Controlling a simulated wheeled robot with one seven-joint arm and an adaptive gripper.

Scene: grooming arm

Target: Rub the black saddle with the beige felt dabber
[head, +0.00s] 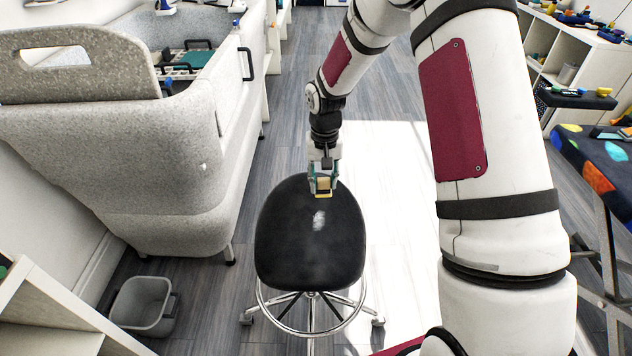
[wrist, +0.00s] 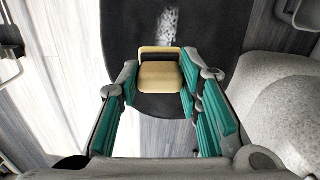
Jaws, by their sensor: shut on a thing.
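The black saddle (head: 310,250) is the seat of a wheeled stool with a chrome base. A whitish smudge (head: 319,220) marks its upper middle; it also shows at the top of the wrist view (wrist: 168,30). My gripper (head: 323,182) is over the saddle's far end. It is shut on the beige felt dabber (wrist: 160,72), which sits between the teal finger pads. The dabber also shows in the head view (head: 323,187), short of the smudge on the far side. I cannot tell whether the dabber touches the saddle.
A grey speckled tub (head: 160,150) stands at the left, with a grey bin (head: 144,305) on the floor near it. A table with a colourful patterned cover (head: 600,165) and white shelves (head: 560,50) stand at the right.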

